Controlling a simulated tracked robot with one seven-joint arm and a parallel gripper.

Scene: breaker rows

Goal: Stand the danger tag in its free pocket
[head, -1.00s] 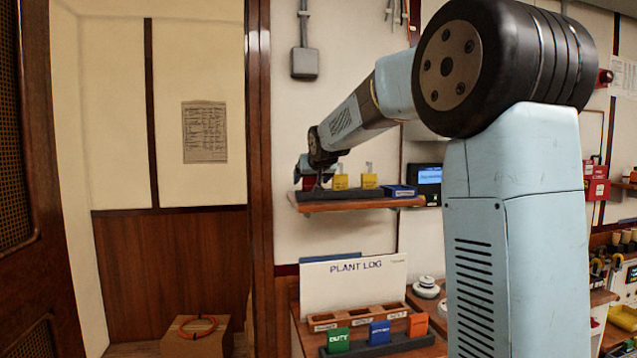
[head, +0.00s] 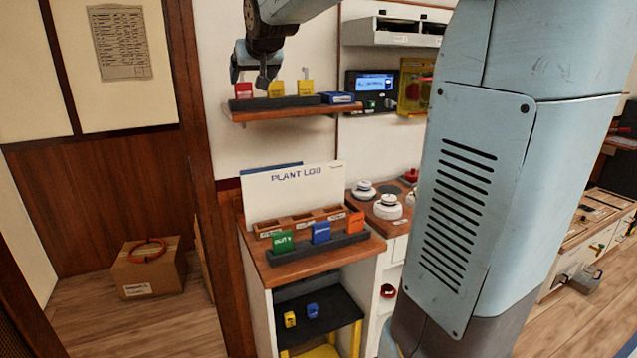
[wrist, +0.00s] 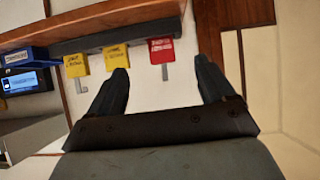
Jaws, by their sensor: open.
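The red tag (head: 243,90), which I take as the danger tag, stands at the left end of a dark rack (head: 290,102) on the wall shelf. In the wrist view the red tag (wrist: 161,50) shows between my fingertips, with its grey metal hook clear. My gripper (head: 255,80) is open and empty by the red tag; in the wrist view its fingers (wrist: 160,68) are spread wide. I cannot tell the remaining distance. Below, a wooden pocket rack (head: 301,222) with labelled slots stands on the desk; its slot insides are hard to see.
Two yellow tags (head: 276,89) stand right of the red one, then a blue box (head: 338,98) on the wooden shelf (head: 300,112). A dark holder (head: 318,246) on the desk carries green, blue and orange tags. The plant log board (head: 293,190) stands behind.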

